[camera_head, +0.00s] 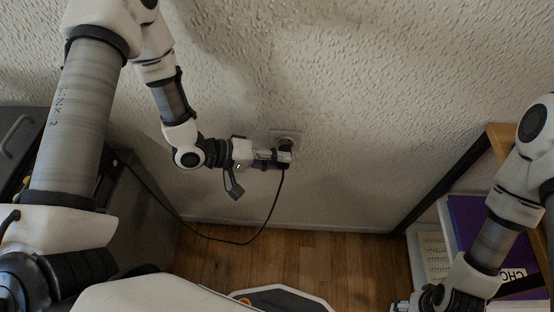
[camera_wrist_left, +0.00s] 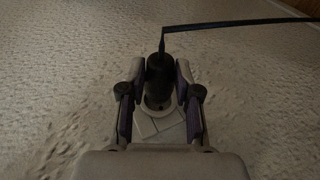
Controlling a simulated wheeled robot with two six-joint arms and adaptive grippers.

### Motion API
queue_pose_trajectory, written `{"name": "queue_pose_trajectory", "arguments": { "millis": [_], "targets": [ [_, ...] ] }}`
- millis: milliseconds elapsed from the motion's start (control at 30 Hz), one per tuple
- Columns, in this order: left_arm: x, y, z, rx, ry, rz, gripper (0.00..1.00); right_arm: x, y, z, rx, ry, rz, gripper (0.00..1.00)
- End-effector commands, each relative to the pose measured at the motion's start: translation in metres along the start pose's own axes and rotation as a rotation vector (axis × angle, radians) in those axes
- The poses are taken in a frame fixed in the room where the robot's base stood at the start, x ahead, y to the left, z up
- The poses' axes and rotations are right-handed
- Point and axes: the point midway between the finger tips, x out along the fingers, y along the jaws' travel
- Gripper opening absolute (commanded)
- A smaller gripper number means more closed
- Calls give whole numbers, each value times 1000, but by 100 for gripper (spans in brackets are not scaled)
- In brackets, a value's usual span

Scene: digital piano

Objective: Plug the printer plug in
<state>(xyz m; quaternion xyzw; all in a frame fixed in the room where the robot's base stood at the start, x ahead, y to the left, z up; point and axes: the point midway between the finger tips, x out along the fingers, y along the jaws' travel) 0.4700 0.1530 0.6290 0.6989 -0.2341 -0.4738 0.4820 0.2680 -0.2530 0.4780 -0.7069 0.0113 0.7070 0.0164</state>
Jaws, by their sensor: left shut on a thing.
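The black printer plug (camera_head: 286,146) is at the wall socket (camera_head: 275,134), low on the textured wall. My left gripper (camera_head: 284,157) is shut on the plug, with a finger on each side. In the left wrist view the plug (camera_wrist_left: 159,74) sits between the purple-padded fingers of the gripper (camera_wrist_left: 160,82). Its lower end meets the round recess of the socket (camera_wrist_left: 160,127); I cannot tell how deep it sits. The black cord (camera_head: 276,205) hangs from the plug. My right gripper (camera_head: 402,305) is at the bottom edge, partly cut off.
The cord loops down and left to a dark cabinet (camera_head: 145,215). A shelf with a purple binder (camera_head: 468,215) and papers (camera_head: 432,255) stands at the right. Wooden floor (camera_head: 300,255) is open between them.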

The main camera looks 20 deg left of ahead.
Motion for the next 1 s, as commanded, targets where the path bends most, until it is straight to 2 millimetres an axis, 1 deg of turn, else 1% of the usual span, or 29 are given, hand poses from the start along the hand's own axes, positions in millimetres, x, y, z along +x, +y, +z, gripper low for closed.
{"name": "queue_pose_trajectory", "arguments": {
  "millis": [367,1000],
  "targets": [
    [0,0,-1,1,0,-1,0,0,0,0,0,0,0,60],
    [3,0,-14,1,0,0,0,-3,0,0,0,0,0,60]
  ]
}}
